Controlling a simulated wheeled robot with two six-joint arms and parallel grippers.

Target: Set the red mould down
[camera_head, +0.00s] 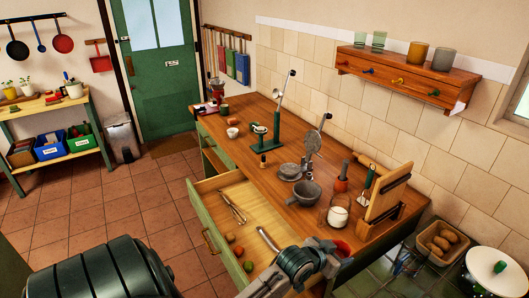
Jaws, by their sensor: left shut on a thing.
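The red mould (342,249) shows as a small red piece at the near right end of the wooden worktop (250,140). My left gripper (328,245) comes in from the bottom edge and is shut on the red mould. The gripper and wrist hide part of the mould, and I cannot tell whether its underside touches the worktop. My right gripper is not in view.
Clear worktop lies farther left.

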